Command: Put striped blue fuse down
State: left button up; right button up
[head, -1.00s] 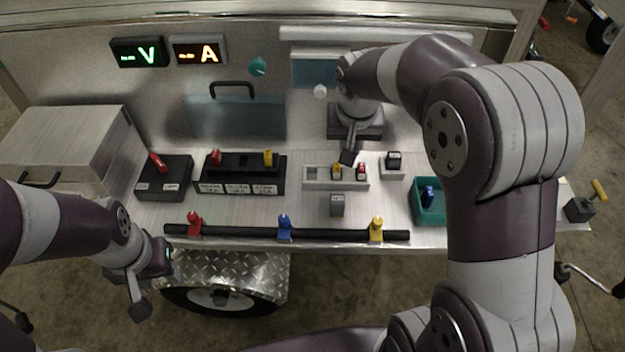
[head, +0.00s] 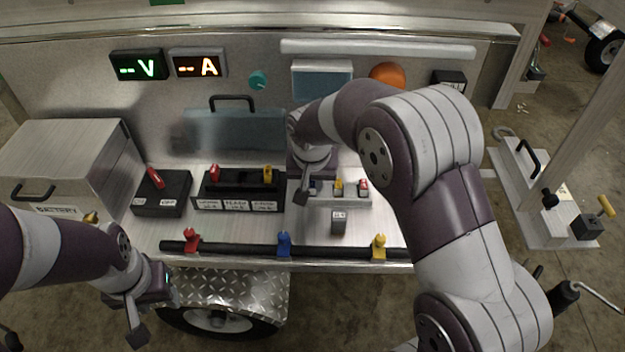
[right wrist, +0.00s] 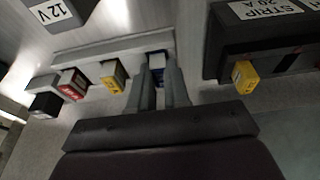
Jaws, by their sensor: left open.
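The striped blue fuse (right wrist: 157,66) shows between my right gripper's fingers in the right wrist view, blue with a pale part. It is at the end slot of the grey fuse rack (right wrist: 70,54), beside a yellow fuse (right wrist: 113,76). My right gripper (right wrist: 163,82) is shut on it. Whether the fuse is fully seated is hidden by the fingers. In the head view my right gripper (head: 304,192) is at the left end of the rack (head: 350,198). My left gripper (head: 135,322) is open and empty, in front of the bench's left side.
A red fuse (right wrist: 71,84) and a black one (right wrist: 44,103) stand past the yellow fuse. The black three-slot block (head: 238,190) is close left of my right gripper. A black bar (head: 330,249) with coloured clamps runs along the front. My right arm covers the bench's right side.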

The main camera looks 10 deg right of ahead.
jog(key=o, duration=0.4)
jog(key=shift+c, duration=0.2)
jog(key=shift+r, duration=0.4)
jog(key=p+v, duration=0.3)
jog(key=v, duration=0.8)
jog(key=shift+r, duration=0.25)
jog(key=shift+s, duration=0.15)
